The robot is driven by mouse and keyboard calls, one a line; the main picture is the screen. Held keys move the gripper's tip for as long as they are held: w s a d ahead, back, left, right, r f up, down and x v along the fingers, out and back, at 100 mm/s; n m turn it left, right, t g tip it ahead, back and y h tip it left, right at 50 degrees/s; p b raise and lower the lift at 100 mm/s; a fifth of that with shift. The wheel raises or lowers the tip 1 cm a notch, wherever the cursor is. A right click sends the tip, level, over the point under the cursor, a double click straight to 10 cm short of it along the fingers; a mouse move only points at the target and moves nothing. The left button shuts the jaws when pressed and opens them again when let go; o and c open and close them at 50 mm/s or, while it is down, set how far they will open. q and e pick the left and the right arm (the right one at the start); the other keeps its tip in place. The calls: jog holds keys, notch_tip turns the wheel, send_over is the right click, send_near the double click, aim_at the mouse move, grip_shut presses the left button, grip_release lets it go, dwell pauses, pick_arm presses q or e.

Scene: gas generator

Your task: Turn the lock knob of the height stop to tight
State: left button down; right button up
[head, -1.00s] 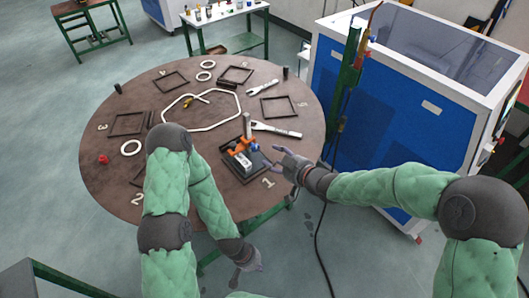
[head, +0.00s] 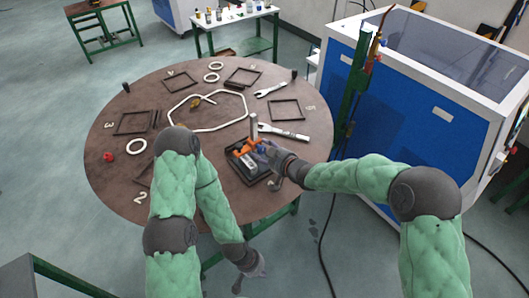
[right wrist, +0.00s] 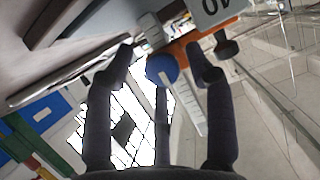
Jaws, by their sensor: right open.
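The height stop, with an orange body (head: 241,148) and an upright grey post (head: 253,127), stands in a black square frame (head: 252,174) on the round table. The right wrist view shows its orange bar (right wrist: 218,32) and a round blue knob (right wrist: 162,69). My right gripper (head: 266,153) is beside the height stop, coming from the right. In the right wrist view my right gripper (right wrist: 163,72) is open, its fingers spread around the knob with visible gaps at the sides. My left gripper (head: 248,284) hangs low in front of the table, away from the height stop; its fingers are too small to judge.
The brown round table (head: 215,180) carries dark square frames, white rings, a wrench (head: 271,89), a white-handled tool (head: 285,132) and a red piece (head: 108,156). A large blue and white machine (head: 400,110) stands close on the right.

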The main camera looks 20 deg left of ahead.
jog(key=shift+w+a, duration=0.1)
jog(key=shift+c, duration=0.3)
grip_shut()
jog(key=m+g+y+p, duration=0.1)
jog(key=m+p, duration=0.2)
jog(key=p, duration=0.6)
jog(key=shift+m+g+y, duration=0.3)
jog(key=shift+g+y, duration=0.1)
jog(key=shift+f+m+g+y+p, duration=0.15)
jog(key=shift+m+g+y+p, duration=0.15)
jog(key=shift+m+p, duration=0.3)
jog(key=shift+f+m+g+y+p, duration=0.15)
jog(key=shift+m+g+y+p, duration=0.25)
jog(key=shift+m, duration=0.6)
jog(key=m, duration=0.1)
jog(key=m+y+b, duration=0.1)
jog(key=shift+f+m+y, duration=0.2)
jog(key=shift+m+y, duration=0.1)
jog(key=shift+m, duration=0.1)
jog(key=shift+m+y+b, duration=1)
jog(key=shift+m+b, duration=0.15)
jog(key=shift+m, duration=0.85)
